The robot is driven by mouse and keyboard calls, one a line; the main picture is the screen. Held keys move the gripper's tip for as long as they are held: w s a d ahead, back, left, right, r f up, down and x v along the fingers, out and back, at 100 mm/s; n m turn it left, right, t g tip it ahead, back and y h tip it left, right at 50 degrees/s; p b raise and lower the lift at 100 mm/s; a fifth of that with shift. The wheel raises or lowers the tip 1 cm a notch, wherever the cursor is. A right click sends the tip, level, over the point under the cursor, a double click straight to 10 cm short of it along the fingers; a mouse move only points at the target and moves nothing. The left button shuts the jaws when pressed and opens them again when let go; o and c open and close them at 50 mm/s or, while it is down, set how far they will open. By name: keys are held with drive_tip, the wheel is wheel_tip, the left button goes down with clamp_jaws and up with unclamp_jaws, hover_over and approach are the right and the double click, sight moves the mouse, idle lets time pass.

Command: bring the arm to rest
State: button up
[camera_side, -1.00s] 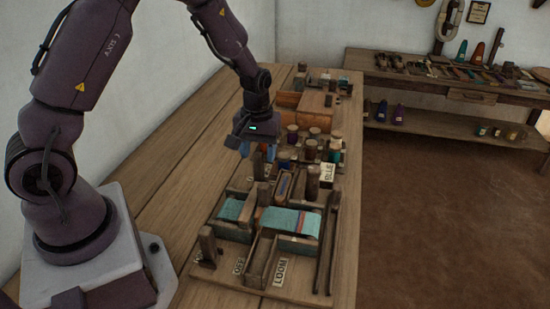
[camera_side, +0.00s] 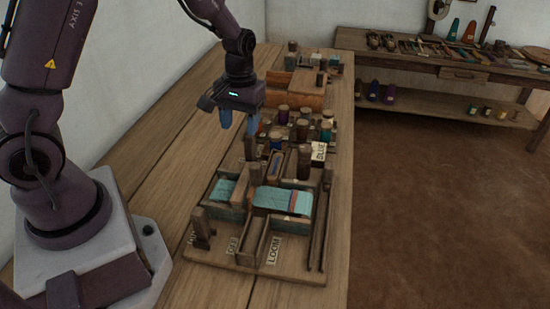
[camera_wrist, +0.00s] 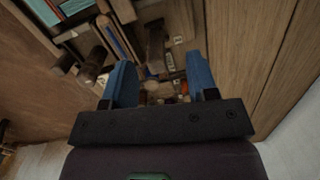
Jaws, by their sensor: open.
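My gripper (camera_side: 238,122) hangs over the table, left of the bobbin rack, with its blue fingers pointing down. In the wrist view the two blue fingers (camera_wrist: 162,85) stand well apart, with nothing between them but the board and parts far below. The small loom model (camera_side: 282,202), with turquoise cloth, lies on its wooden board nearer the camera. The gripper is above and behind the loom, apart from it. My gripper touches nothing that I can see.
Several thread bobbins (camera_side: 302,130) stand in a rack beside a "BLUE" label (camera_side: 319,151). A wooden box (camera_side: 305,92) sits behind them. The bare tabletop (camera_side: 155,140) is free on the left. A second bench (camera_side: 440,62) holds tools at the back right.

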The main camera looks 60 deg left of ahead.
drive_tip(key=s+d+r+m+t, duration=0.3)
drive_tip(key=s+r, duration=0.4)
drive_tip(key=r, duration=0.3)
drive_tip(key=s+d+r+m+t, duration=0.3)
drive_tip(key=s+d+r+m, duration=0.1)
drive_tip(key=s+r, duration=0.4)
wheel_tip(320, 180, up, 2)
drive_tip(key=shift+d, duration=0.85)
drive_tip(key=shift+s, duration=0.1)
idle(0.6)
